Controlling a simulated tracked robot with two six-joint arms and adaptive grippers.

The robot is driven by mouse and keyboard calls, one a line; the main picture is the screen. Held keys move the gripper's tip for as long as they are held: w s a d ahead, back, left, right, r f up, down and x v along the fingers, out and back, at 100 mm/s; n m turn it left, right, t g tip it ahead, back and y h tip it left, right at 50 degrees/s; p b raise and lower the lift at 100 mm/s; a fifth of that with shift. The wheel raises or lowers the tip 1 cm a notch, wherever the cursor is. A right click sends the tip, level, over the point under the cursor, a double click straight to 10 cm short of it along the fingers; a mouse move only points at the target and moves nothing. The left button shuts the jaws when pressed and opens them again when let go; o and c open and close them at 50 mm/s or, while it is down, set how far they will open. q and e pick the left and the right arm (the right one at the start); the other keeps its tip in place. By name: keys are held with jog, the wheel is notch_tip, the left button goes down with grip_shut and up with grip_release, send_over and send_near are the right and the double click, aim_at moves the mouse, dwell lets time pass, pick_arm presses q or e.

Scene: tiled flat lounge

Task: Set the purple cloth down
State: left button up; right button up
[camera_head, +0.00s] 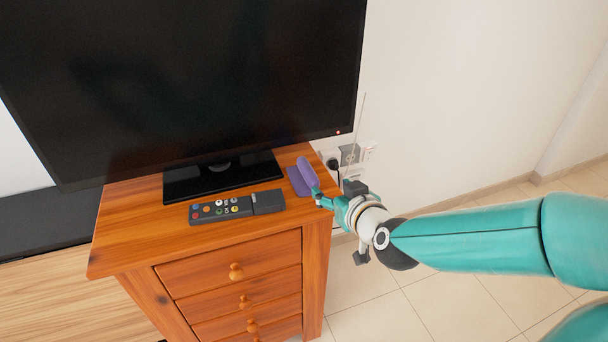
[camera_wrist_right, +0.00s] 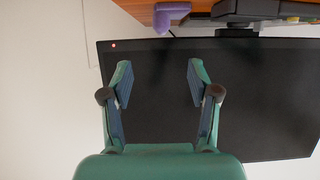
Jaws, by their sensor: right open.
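The purple cloth (camera_head: 298,183) lies on the right end of the wooden cabinet's top (camera_head: 150,225), beside the TV stand. One part lies flat and another part stands up. In the right wrist view, which looks upside down, the cloth (camera_wrist_right: 163,20) shows at the top by the cabinet edge, apart from the fingers. My right gripper (camera_head: 322,198) is at the cabinet's right edge, close beside the cloth. In the wrist view my right gripper (camera_wrist_right: 158,75) is open with nothing between its fingers. My left gripper is not in view.
A large black TV (camera_head: 190,80) stands on the cabinet, its base (camera_head: 225,178) just left of the cloth. A dark remote (camera_head: 222,208) with coloured buttons lies in front. Wall sockets (camera_head: 350,155) with a plug are behind. Tiled floor (camera_head: 400,310) to the right is clear.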

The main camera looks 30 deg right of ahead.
aim_at(311, 172)
jog(key=shift+p+x, duration=1.35)
jog(key=shift+p, duration=1.85)
jog(key=x, duration=0.5)
jog(key=shift+p+x, duration=0.6)
jog(key=shift+x, duration=2.5)
jog(key=shift+r, duration=0.1)
grip_shut()
jog(key=shift+r, duration=0.1)
